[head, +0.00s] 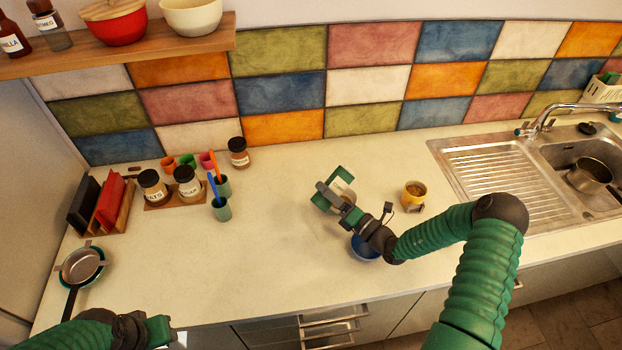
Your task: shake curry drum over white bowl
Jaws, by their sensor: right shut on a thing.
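My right gripper (337,189) is above the middle of the counter, with its green fingers shut on a small pale thing. That thing is mostly hidden, and I take it for the curry drum; its label and tilt cannot be made out. A faint pale round shape below the gripper may be the white bowl, but it blends into the counter. A cream bowl (191,17) stands on the shelf. My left gripper (160,331) is low at the bottom left, above the counter's front edge, and its fingers are not clear.
A blue bowl (365,248) sits partly under my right wrist. Jars (188,182), coloured cups and a dark-lidded jar (238,152) stand at left. A pan (81,266) lies far left. The sink (560,165) is at right.

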